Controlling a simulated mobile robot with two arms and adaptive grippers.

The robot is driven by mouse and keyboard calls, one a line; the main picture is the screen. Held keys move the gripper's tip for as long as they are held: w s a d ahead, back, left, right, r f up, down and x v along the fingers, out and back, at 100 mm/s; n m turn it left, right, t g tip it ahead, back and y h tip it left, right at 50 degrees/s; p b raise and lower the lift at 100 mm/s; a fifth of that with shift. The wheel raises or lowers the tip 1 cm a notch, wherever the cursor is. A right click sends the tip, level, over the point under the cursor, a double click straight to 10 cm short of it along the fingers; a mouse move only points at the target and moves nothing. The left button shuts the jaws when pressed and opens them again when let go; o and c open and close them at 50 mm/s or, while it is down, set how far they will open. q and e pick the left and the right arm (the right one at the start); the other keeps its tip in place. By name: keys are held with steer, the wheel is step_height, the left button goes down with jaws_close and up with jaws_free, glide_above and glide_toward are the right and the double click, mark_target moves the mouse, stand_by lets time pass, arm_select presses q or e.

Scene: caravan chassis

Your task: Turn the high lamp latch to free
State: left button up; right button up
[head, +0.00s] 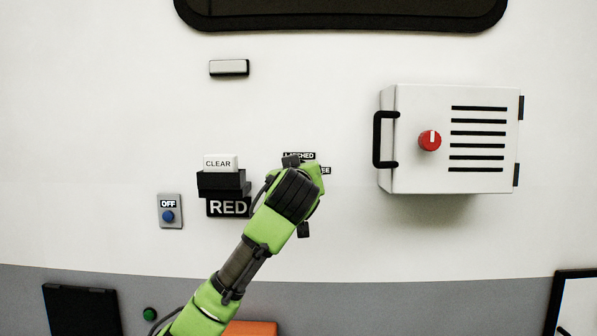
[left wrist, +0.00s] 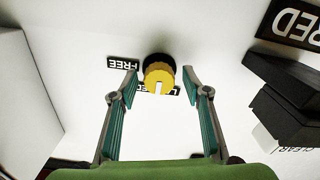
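The lamp latch is a yellow knob (left wrist: 158,72) on a black base, seen in the left wrist view. Its white mark is on the side toward the LATCHED label (left wrist: 146,90), which the knob partly covers. The FREE label (left wrist: 122,64) is beside it. My left gripper (left wrist: 160,84) is open, with one finger on each side of the knob; I cannot tell whether they touch it. In the head view my left arm hides the knob, and parts of the LATCHED label (head: 299,156) and FREE label (head: 325,170) show. My right gripper is not in view.
A white box (head: 445,170) with a black handle and red knob (head: 429,140) juts out at right. Left of my arm are the CLEAR block (head: 220,163), the RED sign (head: 228,207) and an OFF switch (head: 169,212). The wall between arm and box is clear.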

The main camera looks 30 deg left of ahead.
arm_select(q)
steer(key=c, duration=1)
steer(key=shift+c, duration=0.2)
steer(key=shift+m, duration=0.3)
steer(key=shift+d+m, duration=0.15)
steer(key=shift+m, duration=8.45)
steer(key=o, duration=1.1)
steer(key=shift+w, duration=0.1)
